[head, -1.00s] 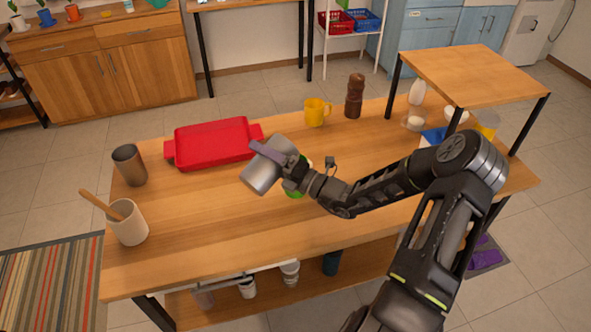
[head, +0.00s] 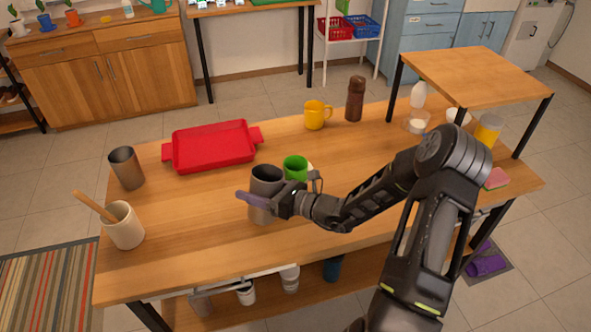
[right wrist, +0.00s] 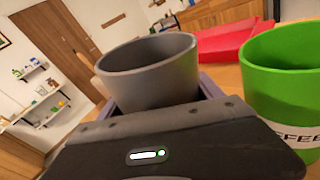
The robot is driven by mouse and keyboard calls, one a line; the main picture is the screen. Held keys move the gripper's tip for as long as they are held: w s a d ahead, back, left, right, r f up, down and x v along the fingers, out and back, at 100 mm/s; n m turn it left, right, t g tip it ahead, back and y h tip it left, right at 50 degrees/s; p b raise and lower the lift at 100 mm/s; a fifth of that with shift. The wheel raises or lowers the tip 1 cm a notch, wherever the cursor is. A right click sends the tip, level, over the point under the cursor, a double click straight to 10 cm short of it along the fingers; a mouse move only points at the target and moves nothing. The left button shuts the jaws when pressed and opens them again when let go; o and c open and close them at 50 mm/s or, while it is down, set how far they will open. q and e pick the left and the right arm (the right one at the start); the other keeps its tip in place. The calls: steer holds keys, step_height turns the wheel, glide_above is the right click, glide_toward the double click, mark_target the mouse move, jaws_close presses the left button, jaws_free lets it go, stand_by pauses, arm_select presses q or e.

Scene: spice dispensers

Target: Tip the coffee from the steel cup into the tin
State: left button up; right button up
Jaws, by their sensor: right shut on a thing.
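The grey steel cup (head: 264,214) is upright in my right gripper (head: 258,198), whose purple fingers are closed around it. The cup is over the middle of the table; I cannot tell whether its base touches the top. In the right wrist view the cup (right wrist: 150,75) shows its grey inner wall, but its bottom is hidden, so any coffee inside cannot be seen. The open green tin (head: 295,168) stands just behind and right of the cup, apart from it. In the right wrist view the tin (right wrist: 283,95) carries a white label partly reading COFFEE. My left gripper is not in view.
A red tray (head: 212,148) lies behind left. A brownish metal cup (head: 126,170) and a cream crock (head: 124,230) with a wooden handle stand at the left. A yellow mug (head: 316,116) and brown mill (head: 355,100) stand at the back.

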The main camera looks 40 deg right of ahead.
mark_target(251, 179)
steer(key=shift+s+a+f+n+g+h+b, duration=0.1)
steer(key=shift+a+f+n+g+h+b, duration=0.15)
steer(key=shift+n, duration=0.35)
steer(key=shift+s+a+f+n+g+h+b, duration=0.15)
steer(key=shift+a+n+b, duration=0.2)
steer(key=shift+n, duration=0.25)
steer(key=shift+w, duration=0.1)
step_height(251, 179, up, 5)
steer(key=p, duration=0.4)
steer(key=shift+r, duration=0.1)
steer(key=s+a+r+n+g+y, duration=0.1)
steer(key=s+a+n+g+y, duration=0.4)
steer(key=s+a, duration=0.3)
steer(key=shift+s+a+n+y, duration=0.2)
steer(key=shift+a+n+y, duration=0.3)
steer(key=shift+a+y, duration=0.15)
